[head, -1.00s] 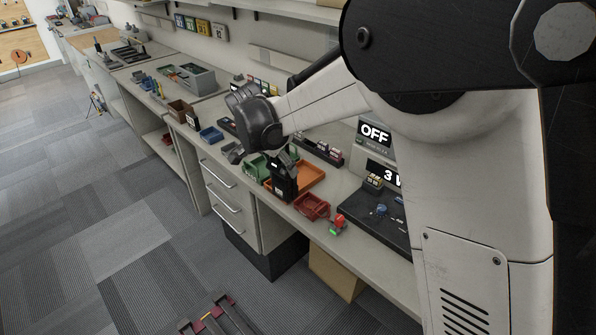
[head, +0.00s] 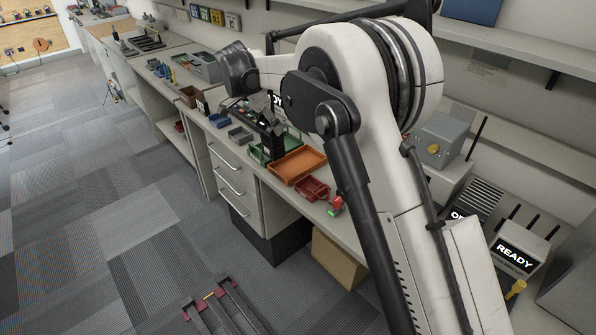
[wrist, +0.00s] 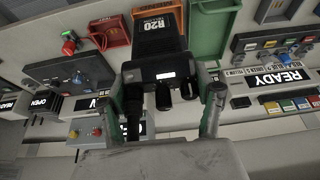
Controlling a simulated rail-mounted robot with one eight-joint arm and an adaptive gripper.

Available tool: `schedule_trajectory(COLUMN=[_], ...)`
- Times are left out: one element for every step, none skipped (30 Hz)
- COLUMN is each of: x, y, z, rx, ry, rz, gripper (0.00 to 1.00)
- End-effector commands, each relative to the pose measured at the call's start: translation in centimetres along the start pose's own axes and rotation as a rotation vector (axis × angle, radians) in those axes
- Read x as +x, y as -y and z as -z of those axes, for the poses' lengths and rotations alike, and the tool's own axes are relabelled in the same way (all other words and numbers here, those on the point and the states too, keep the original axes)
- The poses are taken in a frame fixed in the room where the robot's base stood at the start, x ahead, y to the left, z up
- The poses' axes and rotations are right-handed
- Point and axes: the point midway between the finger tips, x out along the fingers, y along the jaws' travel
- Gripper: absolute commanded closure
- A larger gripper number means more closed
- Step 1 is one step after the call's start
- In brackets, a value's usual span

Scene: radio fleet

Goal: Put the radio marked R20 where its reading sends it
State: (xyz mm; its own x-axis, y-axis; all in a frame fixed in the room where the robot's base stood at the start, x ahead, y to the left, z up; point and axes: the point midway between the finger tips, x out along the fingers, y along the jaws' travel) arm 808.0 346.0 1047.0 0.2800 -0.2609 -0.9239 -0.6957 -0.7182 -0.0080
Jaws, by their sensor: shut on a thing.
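The black radio marked R20 (wrist: 153,26) fills the top middle of the wrist view, its white label towards the camera. A small lit strip shows on its end, too small to read. My gripper (wrist: 163,88) is shut on the radio, one finger at each side. In the head view the radio (head: 269,141) hangs upright by the green tray (head: 256,154), partly hiding it; I cannot tell its height above the bench. The orange tray (head: 298,166) lies to the right of it, and the red tray (head: 312,188) nearer the front edge.
A red-and-green button unit (head: 336,206) stands by the red tray. Blue (head: 218,121) and grey bins lie farther along the bench. A READY display (head: 514,256) stands at the right; another READY screen (wrist: 280,79) shows in the wrist view. The floor at left is open.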

Motion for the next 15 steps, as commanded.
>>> schedule_trajectory(x=[0.1,0.2,0.5,0.7,1.0,1.5,2.0,2.5,3.2,3.7,4.3,5.0,5.6,6.1,6.8], y=[0.3,0.4,0.5,0.5,0.6,0.5,0.5,0.5,0.5,0.5,0.5,0.4,0.5,0.5,0.4], z=[0.2,0.4,0.6,0.8,1.1,1.5,1.9,2.3,2.8,3.2,3.6,4.1,4.5,4.9,5.5], rx=[0.003,0.004,0.005,0.006,0.007,0.008,0.009,0.010,0.009,0.008,0.009,0.009,0.009,0.008,0.008], ry=[0.000,0.000,0.000,0.000,0.000,0.000,0.000,0.000,0.000,0.000,0.000,0.000,0.000,0.000,0.000], rz=[-0.001,-0.001,-0.002,-0.002,-0.002,-0.003,-0.003,-0.003,-0.002,-0.002,-0.002,-0.002,-0.002,-0.002,-0.003], gripper=[0.92,0.92,0.92,0.92,0.92,0.92,0.92,0.92,0.92,0.92,0.92,0.92,0.92,0.92,0.92])
